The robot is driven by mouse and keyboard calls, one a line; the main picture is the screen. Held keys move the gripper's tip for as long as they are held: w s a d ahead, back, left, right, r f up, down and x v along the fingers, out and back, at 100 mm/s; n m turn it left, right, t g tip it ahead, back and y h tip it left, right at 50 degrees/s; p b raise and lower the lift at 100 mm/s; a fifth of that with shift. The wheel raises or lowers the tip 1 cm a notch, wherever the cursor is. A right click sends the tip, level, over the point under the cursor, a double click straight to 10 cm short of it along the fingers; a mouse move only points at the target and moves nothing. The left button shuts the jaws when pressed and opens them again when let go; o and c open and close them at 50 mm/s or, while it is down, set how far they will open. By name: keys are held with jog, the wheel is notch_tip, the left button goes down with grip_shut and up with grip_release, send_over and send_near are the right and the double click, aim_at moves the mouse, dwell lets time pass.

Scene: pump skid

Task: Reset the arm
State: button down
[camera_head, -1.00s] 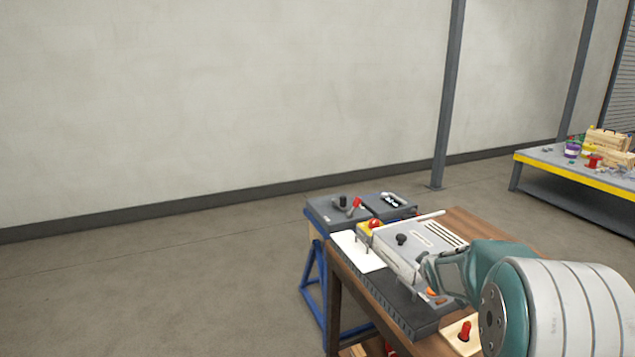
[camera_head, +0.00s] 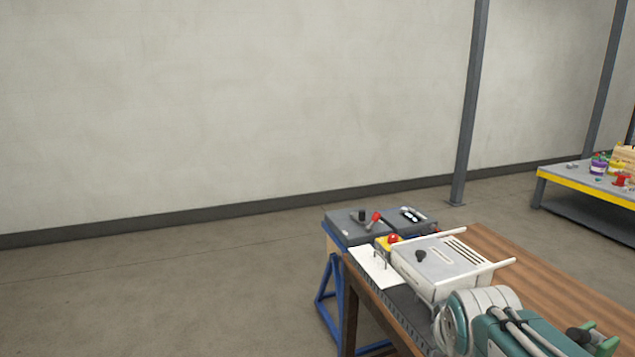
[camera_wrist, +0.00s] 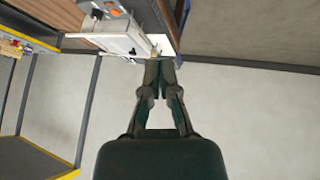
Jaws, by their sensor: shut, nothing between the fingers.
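My gripper (camera_wrist: 160,72) shows in the wrist view with its two dark fingers drawn together at the tips and nothing between them. The wrist picture is upside down, with the wall below and the workbench at the top. The fingertips overlap the edge of a white panel there, but I cannot tell any contact. In the head view my arm fills the lower right corner, teal and white, in front of the bench; the fingers cannot be made out there.
A grey-white machine (camera_head: 440,262) with a black knob stands on a wooden bench (camera_head: 540,285). A yellow-edged table (camera_head: 590,190) is at right. The floor at left is clear.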

jog(key=s+a+f+m+g, duration=0.1)
jog(key=s+a, duration=0.1)
jog(key=s, duration=0.5)
jog(key=s+a+f+y, duration=0.1)
jog(key=s+a, duration=0.1)
jog(key=s, duration=0.5)
jog(key=shift+a+m+g, duration=0.25)
jog(key=shift+m+g, duration=0.15)
